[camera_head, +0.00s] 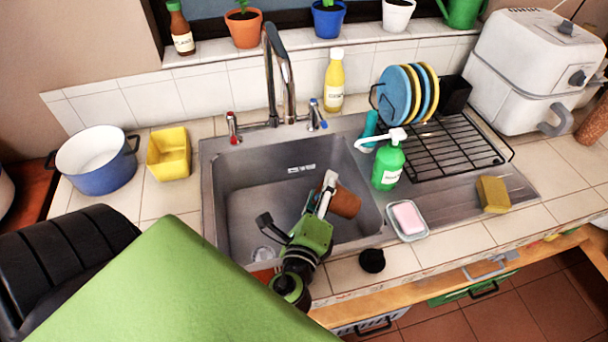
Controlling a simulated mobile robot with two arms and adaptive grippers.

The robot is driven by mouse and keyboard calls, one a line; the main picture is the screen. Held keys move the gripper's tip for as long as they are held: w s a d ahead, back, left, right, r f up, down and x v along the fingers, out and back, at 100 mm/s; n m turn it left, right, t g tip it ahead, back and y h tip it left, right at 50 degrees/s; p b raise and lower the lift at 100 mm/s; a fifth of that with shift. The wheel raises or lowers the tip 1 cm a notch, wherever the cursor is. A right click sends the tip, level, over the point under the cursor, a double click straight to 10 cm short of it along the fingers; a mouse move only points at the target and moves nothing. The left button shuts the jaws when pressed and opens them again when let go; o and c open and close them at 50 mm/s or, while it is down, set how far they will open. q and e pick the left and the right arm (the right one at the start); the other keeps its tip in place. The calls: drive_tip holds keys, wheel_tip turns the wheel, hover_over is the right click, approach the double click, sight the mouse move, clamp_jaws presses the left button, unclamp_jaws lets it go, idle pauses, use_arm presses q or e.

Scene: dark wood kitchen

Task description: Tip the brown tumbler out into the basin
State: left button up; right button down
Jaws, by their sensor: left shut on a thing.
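The brown tumbler (345,203) is above the right part of the steel sink basin (240,207). It is tilted well over, lying close to sideways. My left gripper (327,193) is shut on it, with its pale finger across the tumbler's left end. The fingers hide part of the tumbler, and I cannot see into its mouth or tell whether anything is coming out. My right gripper is not in view.
A tall faucet (285,75) stands behind the basin. A green soap bottle (387,165), a pink soap dish (408,219) and a black dish rack (455,145) are to the right. A blue pot (97,170) and a yellow container (169,154) stand left of the basin.

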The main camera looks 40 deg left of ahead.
use_arm(q)
drive_tip(key=shift+a+r+n+b, duration=0.15)
drive_tip(key=shift+n+b, duration=0.15)
drive_tip(key=shift+n, duration=0.2)
drive_tip(key=shift+s+a+r+n+h, duration=0.2)
drive_tip(key=shift+a+r+n+h, duration=0.1)
drive_tip(key=shift+a+r+n, duration=0.1)
drive_tip(key=shift+s+a+r+p, duration=0.1)
drive_tip(key=shift+a+r+p, duration=0.15)
drive_tip(key=shift+r+p, duration=0.1)
drive_tip(key=shift+a+n, duration=0.15)
drive_tip(key=shift+n, duration=0.35)
drive_tip(key=shift+s+a+r+n, duration=0.1)
drive_tip(key=shift+a+n, duration=0.1)
drive_tip(key=shift+n, duration=0.4)
